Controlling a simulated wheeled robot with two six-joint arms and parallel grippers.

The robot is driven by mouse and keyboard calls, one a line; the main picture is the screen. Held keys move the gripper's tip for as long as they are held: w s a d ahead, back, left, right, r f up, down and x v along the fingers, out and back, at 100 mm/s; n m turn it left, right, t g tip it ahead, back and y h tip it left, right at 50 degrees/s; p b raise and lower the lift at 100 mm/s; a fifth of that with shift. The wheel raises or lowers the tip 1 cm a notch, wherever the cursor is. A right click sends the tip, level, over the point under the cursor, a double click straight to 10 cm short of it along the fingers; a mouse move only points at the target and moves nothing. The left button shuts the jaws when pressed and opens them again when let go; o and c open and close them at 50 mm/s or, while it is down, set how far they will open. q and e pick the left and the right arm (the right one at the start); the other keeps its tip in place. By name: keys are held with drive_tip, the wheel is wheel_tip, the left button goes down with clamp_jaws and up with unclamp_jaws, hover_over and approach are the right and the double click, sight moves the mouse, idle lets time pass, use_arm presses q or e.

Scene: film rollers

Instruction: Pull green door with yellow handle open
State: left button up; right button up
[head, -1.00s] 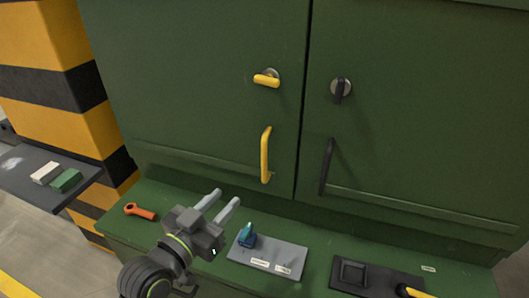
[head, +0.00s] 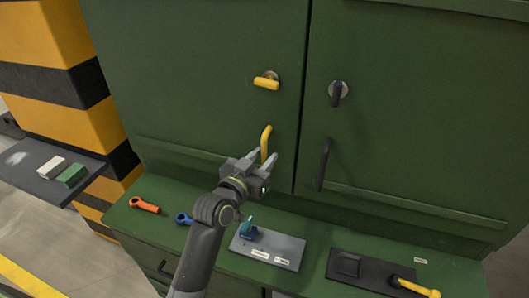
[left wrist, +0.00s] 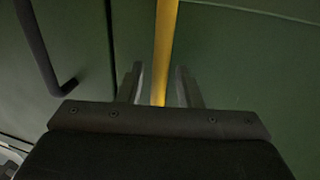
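The green door with the yellow handle (head: 200,80) is the left one of the cabinet and looks closed. Its upright yellow bar handle (head: 266,138) is near the door's right edge. A yellow turn-knob (head: 266,81) lies level above it. My left gripper (head: 263,157) is at the handle's lower part, which its fingers partly hide. In the left wrist view the yellow bar (left wrist: 165,45) runs between the two open fingers (left wrist: 158,85), with a gap visible on both sides. My right gripper is not in view.
The right green door has a black handle (head: 323,165) and black knob (head: 338,92). On the ledge below lie an orange tool (head: 145,205), a blue tool (head: 184,219), a grey plate (head: 267,247) and a black plate (head: 365,268). A striped pillar (head: 75,85) stands left.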

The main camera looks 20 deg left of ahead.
use_arm(q)
drive_tip(key=shift+w+d, duration=0.15)
drive_tip(key=shift+w, duration=0.35)
clamp_jaws()
drive_tip(key=shift+s, duration=0.1)
